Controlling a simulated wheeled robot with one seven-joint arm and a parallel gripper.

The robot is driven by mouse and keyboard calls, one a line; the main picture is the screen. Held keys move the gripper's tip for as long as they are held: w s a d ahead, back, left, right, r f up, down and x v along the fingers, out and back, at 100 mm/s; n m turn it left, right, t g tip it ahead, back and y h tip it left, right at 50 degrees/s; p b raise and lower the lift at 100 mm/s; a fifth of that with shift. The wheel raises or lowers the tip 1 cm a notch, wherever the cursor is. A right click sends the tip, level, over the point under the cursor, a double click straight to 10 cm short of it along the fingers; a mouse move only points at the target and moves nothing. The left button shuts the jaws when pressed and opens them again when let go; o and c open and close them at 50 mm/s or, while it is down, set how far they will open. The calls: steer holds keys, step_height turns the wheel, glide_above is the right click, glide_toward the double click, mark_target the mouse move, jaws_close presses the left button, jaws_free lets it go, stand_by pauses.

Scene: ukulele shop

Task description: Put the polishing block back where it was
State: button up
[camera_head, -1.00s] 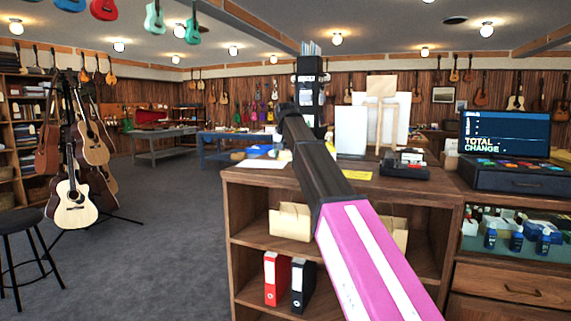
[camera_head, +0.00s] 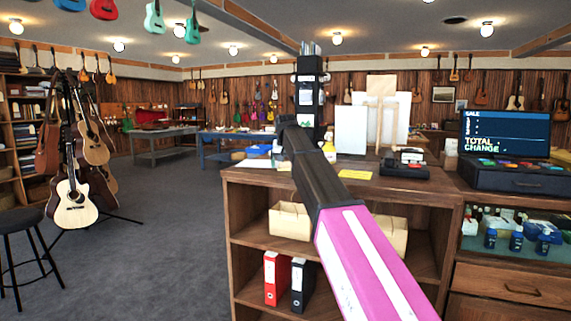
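I cannot pick out a polishing block in this view; it may be hidden or too small to tell. My pink and black arm (camera_head: 350,225) reaches up from the bottom right over the left part of the wooden counter (camera_head: 400,190).
The counter bears a yellow note (camera_head: 355,174), a pale bottle (camera_head: 329,148), white paper (camera_head: 255,164) and a card terminal (camera_head: 404,170). A till (camera_head: 510,178) is right. Guitars (camera_head: 74,207) and a stool (camera_head: 20,221) stand left; the carpet between is clear.

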steer(key=v, duration=1.2)
steer(key=shift+s+r, duration=0.1)
